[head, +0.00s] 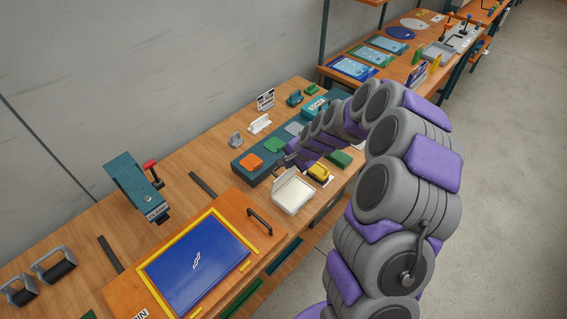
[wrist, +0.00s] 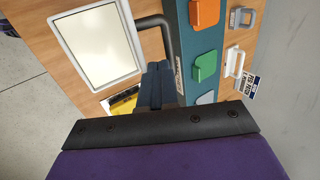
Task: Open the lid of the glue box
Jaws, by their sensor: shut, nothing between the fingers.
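The glue box appears to be the white, rimmed box (head: 292,194) with a pale cream face, near the table's front edge in the head view. A raised edge shows on its far side, but I cannot tell clearly how far its lid stands open. In the wrist view the box (wrist: 100,45) shows at the upper left. My gripper (head: 286,161) is just beyond the box in the head view. In the wrist view its dark fingers (wrist: 157,82) are together and empty, beside the box and apart from it. A bent dark bar (wrist: 161,22) runs between box and teal rack.
The teal rack (head: 240,168) with orange and green blocks lies behind. A yellow object (head: 319,172) is right of the box. An orange board with a blue panel (head: 196,256) and black handle (head: 260,221) is at the left front. A teal clamp (head: 137,186) stands farther left.

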